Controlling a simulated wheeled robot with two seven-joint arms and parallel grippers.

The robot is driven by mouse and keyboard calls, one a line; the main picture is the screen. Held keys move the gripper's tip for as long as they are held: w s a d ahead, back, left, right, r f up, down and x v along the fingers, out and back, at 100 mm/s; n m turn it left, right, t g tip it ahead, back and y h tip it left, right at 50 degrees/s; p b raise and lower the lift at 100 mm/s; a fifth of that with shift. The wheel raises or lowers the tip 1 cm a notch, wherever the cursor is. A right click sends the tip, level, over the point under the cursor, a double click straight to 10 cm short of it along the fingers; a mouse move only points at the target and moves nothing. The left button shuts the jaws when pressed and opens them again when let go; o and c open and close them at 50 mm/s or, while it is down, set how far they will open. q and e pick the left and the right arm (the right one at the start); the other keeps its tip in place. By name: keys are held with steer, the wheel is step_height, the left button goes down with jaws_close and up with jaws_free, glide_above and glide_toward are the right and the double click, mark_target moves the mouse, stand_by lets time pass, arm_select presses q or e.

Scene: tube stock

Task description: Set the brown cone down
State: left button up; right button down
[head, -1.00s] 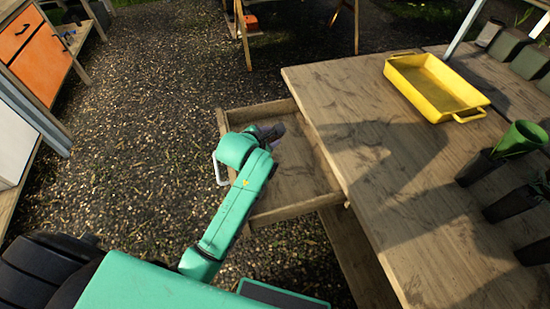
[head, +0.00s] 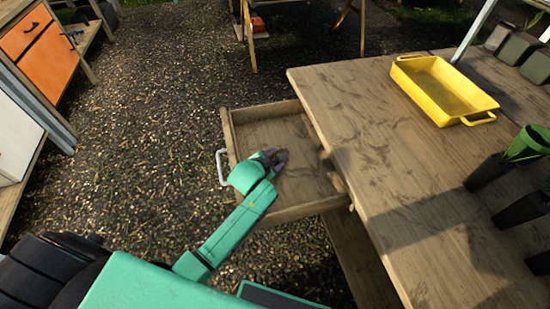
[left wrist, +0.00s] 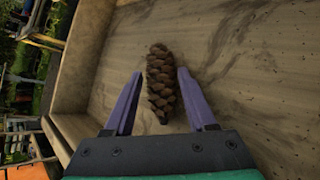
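The brown cone (left wrist: 161,86) is a scaly pine cone. In the left wrist view it lies against the wooden floor of the open drawer (head: 275,132). My left gripper (left wrist: 160,74) has its two purple fingers spread, one on each side of the cone. A gap shows on the left of the cone; its right side is very close to the right finger, and I cannot tell if they touch. In the head view my left gripper (head: 278,159) is inside the drawer's outline, and the cone is hidden there. My right gripper is not in view.
The drawer has low wooden walls and a white handle (head: 221,167). It juts from the wooden table (head: 385,170). A yellow tray (head: 440,90) and dark pots, one holding a green one (head: 527,145), stand on the table. The drawer's far part is clear.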

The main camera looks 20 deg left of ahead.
arm_select(q)
steer(key=shift+r, duration=0.15)
steer(key=p+v, duration=0.1)
steer(key=v, duration=1.1)
steer(key=shift+p, duration=0.3)
